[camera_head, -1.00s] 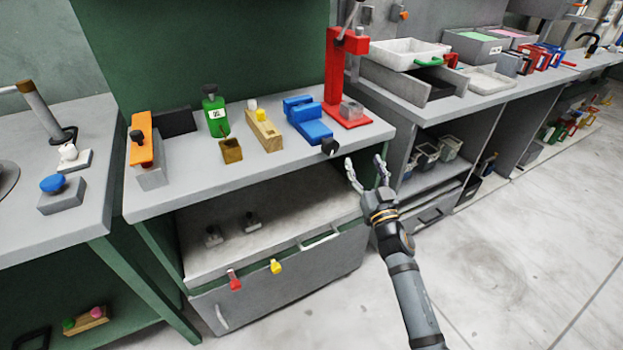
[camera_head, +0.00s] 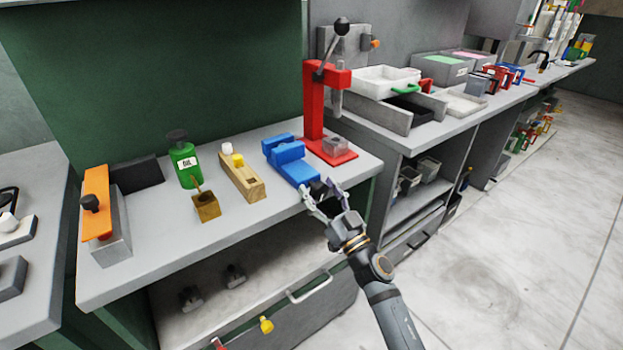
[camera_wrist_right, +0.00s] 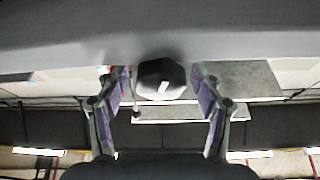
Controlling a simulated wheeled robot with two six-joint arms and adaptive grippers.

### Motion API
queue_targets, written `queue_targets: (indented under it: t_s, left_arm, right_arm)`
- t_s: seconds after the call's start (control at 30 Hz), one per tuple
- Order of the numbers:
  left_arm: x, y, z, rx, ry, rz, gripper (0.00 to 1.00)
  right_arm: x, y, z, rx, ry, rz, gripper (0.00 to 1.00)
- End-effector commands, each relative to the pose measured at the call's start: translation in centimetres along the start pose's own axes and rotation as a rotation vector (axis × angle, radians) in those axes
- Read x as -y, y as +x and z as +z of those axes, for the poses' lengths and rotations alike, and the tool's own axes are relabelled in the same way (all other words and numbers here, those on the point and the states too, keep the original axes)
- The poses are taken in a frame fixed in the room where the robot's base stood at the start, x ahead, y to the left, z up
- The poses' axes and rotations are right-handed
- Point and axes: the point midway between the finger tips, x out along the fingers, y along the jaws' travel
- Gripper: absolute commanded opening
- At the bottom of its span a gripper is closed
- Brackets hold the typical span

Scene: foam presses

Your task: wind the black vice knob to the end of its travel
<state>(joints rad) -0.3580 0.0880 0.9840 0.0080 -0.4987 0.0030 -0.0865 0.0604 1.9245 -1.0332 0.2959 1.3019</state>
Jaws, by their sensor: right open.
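The blue vice (camera_head: 288,162) sits on the grey bench near its right end. Its black knob (camera_head: 318,187) is at the bench's front edge, partly hidden by my right gripper (camera_head: 325,192). My right gripper is open, with one finger on each side of the knob. In the right wrist view the dark faceted knob (camera_wrist_right: 162,80), with a white mark on it, shows between the two spread fingers (camera_wrist_right: 157,90). Gaps show between the knob and both fingers there. My left gripper is not in view.
A red lever press (camera_head: 314,100) stands just behind the vice. A wooden block with a yellow piece (camera_head: 243,178), a green bottle (camera_head: 186,165) and an orange clamp (camera_head: 96,205) stand to the left. An open drawer (camera_head: 240,305) juts out below the bench.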

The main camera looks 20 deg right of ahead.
Motion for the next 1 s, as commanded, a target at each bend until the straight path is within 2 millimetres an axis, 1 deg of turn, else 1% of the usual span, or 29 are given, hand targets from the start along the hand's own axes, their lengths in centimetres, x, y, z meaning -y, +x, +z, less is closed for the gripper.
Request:
queue_targets:
  t_s: [0.27, 0.67, 0.7, 0.83, 0.87, 1.0]
  left_arm:
    - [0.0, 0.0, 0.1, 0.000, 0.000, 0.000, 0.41]
    - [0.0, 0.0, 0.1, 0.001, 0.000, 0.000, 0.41]
    - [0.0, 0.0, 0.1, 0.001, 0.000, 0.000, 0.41]
    - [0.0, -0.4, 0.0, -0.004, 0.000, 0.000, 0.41]
    - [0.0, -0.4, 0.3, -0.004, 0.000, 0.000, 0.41]
    - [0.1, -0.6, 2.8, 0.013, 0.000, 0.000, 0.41]
  right_arm:
    - [0.0, 0.0, -0.1, 0.000, 0.000, 0.001, 0.67]
    - [0.0, 0.0, -0.1, 0.000, 0.000, 0.001, 0.14]
    - [0.0, 0.0, -0.1, 0.000, 0.000, 0.001, 0.12]
    - [0.0, 0.1, -0.2, 0.003, -0.049, -0.019, 0.12]
    - [0.0, 0.1, -0.3, 0.003, -0.077, -0.031, 0.12]
    - [0.1, 0.2, -0.5, 0.003, -0.227, -0.094, 0.12]
